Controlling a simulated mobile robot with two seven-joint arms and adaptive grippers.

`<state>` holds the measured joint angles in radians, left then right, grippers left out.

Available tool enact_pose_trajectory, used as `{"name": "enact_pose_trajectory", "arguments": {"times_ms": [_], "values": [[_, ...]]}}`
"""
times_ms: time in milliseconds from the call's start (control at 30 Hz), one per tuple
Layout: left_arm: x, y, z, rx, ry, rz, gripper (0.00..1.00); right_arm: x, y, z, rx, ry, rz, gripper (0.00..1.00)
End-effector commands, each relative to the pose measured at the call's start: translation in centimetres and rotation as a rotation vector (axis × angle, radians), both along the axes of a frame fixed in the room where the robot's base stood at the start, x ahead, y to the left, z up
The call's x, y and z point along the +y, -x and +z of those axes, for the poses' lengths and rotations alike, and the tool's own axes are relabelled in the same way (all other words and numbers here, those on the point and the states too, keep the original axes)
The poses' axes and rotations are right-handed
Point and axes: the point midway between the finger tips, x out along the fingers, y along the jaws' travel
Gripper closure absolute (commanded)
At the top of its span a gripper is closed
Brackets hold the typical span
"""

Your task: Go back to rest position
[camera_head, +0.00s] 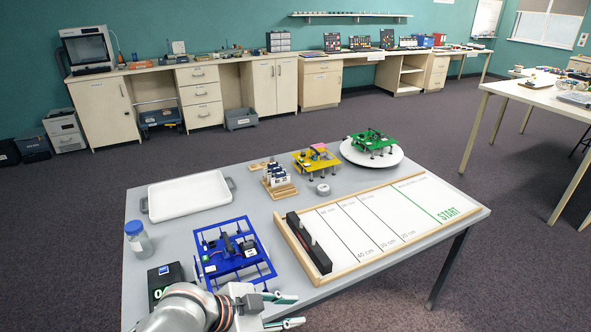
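My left gripper (288,310) is at the bottom of the head view, in front of the grey table's (335,297) near edge. Its two green-tipped fingers point right and stand apart, with nothing between them. My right gripper is not in view. A dark box with a green display (165,281) is beside my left arm, which partly covers the table's near corner.
The table also holds a white tray (188,196), a jar (138,239), a marked START board (375,226), a yellow build (316,160) and a green build (373,141) on a round white stand (352,156).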

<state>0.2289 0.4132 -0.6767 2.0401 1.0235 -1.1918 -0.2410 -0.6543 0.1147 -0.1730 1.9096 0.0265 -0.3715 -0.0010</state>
Motion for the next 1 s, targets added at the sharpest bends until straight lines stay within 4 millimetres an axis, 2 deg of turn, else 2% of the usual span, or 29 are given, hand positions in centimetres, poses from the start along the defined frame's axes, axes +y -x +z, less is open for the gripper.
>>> {"name": "enact_pose_trajectory", "arguments": {"times_ms": [33,167,333,467,600,700,800,1000], "values": [[0.5,0.0,-1.5,0.026,0.041,0.080,0.74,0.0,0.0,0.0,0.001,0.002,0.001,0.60],[3.0,-0.3,-4.9,0.060,0.120,0.288,0.74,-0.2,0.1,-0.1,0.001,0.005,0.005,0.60],[8.0,1.2,-10.1,0.089,0.176,0.546,0.74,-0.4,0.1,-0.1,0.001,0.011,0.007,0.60],[12.6,4.2,-14.3,0.099,0.178,0.721,0.74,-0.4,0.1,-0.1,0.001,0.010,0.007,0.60],[17.0,8.4,-17.9,0.096,0.155,0.858,0.74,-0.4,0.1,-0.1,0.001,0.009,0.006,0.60],[19.2,10.9,-19.4,0.092,0.134,0.916,0.74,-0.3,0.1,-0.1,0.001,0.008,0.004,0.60],[20.5,12.5,-20.2,0.086,0.119,0.945,0.74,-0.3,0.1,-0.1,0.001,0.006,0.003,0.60],[21.1,13.1,-20.5,0.082,0.113,0.957,0.74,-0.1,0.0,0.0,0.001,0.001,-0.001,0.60]]}}
